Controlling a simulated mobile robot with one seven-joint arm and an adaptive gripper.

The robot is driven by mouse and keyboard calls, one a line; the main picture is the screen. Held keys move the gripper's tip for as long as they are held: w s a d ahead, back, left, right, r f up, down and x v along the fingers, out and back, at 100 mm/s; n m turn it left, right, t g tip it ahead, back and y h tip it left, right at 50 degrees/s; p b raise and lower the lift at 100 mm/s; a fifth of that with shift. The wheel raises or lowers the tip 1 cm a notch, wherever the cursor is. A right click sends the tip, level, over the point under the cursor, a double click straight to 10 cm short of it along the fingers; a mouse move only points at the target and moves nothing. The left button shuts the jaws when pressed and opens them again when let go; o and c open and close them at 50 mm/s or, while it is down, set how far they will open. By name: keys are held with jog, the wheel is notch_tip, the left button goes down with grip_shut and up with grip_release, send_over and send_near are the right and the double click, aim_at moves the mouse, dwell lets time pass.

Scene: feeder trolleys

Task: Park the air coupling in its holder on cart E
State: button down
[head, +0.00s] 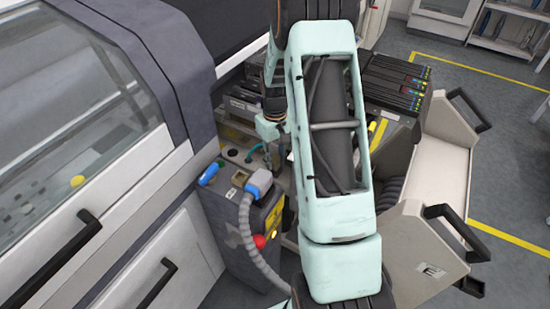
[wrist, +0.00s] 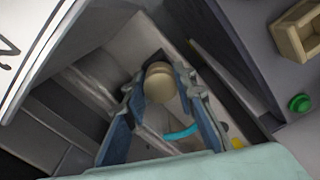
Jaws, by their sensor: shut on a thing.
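My gripper (head: 269,152) reaches down beside the machine in the head view, partly hidden by my arm. In the wrist view my gripper (wrist: 165,88) has its two fingers closed around a round beige piece (wrist: 158,84), which looks like the air coupling. A teal hose (wrist: 180,132) shows between the fingers; a teal hose (head: 253,152) also shows by the gripper in the head view. Cart E (head: 437,225) has a letter E on its pale side panel, at the right of the head view. I cannot make out the coupling's holder for certain.
A dark post (head: 240,232) bears a blue plug (head: 259,183) with a grey ribbed hose, a blue handle (head: 210,173) and a red knob (head: 259,241). A beige square socket (wrist: 297,32) and green button (wrist: 299,103) lie right of the fingers. Black feeders (head: 395,85) stand behind my arm.

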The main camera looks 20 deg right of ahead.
jog(key=shift+f, duration=0.3)
jog(key=c, duration=1.5)
grip_release()
